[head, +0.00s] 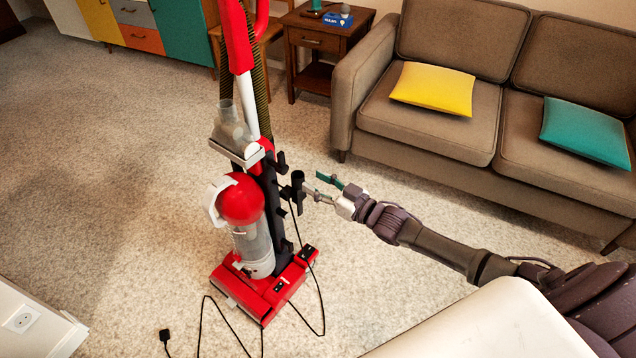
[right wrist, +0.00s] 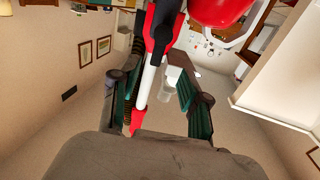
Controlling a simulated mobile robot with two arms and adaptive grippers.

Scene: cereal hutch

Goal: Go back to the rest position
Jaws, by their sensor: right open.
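A red upright vacuum cleaner (head: 242,205) stands on the carpet, with a red and white tube (head: 244,75) and a ribbed hose rising from it. My right gripper (head: 316,187) reaches in from the right and is open close to the right side of the vacuum, at mid height. In the right wrist view the two fingers (right wrist: 152,98) are spread, and the red and white tube (right wrist: 150,75) shows in the gap between them. I cannot tell whether a finger touches the vacuum. My left gripper is not in view.
A brown sofa (head: 432,115) with yellow and teal cushions stands at the right, behind my right arm. A wooden side table (head: 313,45) and a coloured cabinet (head: 135,25) are at the back. A black cord (head: 322,300) with a plug lies on the carpet. The left carpet is clear.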

